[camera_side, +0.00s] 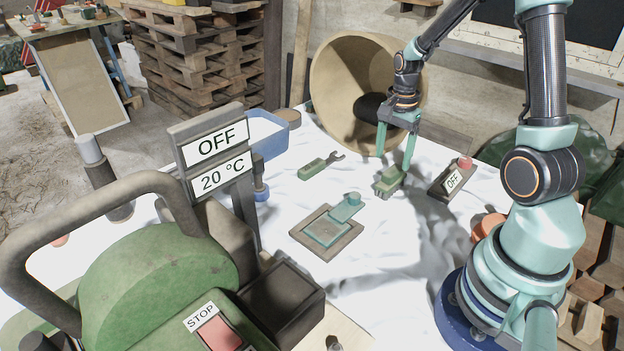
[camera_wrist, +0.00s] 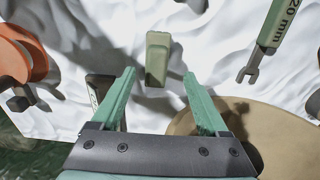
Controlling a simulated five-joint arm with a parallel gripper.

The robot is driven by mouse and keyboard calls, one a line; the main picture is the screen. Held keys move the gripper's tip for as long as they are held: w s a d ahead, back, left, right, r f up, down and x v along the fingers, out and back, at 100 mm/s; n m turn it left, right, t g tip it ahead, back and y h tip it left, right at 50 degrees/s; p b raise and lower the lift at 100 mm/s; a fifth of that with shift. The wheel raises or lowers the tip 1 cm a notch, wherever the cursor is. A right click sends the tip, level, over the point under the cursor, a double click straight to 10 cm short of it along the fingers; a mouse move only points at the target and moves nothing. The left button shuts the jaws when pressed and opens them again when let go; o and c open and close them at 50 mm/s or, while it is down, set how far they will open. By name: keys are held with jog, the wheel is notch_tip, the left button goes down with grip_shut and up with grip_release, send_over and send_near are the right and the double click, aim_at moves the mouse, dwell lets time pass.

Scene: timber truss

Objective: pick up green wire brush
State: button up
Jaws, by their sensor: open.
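The green wire brush (camera_side: 389,182) lies on the white cloth in the side view, under my gripper (camera_side: 394,163). In the wrist view the brush is a green block (camera_wrist: 158,52), seen lengthwise ahead of the gap between my fingertips (camera_wrist: 159,73). My gripper is open, with one finger to each side of the brush's line. Its fingers reach down close to the brush in the side view. Whether they touch it I cannot tell. The brush's bristles are not clearly visible.
A green-handled wrench (camera_side: 322,166) lies left of the brush. A box marked OFF (camera_side: 452,179) stands to the right, and a large tan tub (camera_side: 329,80) behind. A framed teal piece (camera_side: 326,233) lies in front. An orange object (camera_wrist: 22,60) is at the wrist view's left.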

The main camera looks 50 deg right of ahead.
aim_at(393, 169)
jog(key=shift+s+d+f, duration=0.1)
jog(key=shift+s+f, duration=0.05)
jog(key=shift+f, duration=1.7)
jog(key=shift+s+d+f, duration=0.1)
jog(key=shift+f, duration=1.75)
grip_shut()
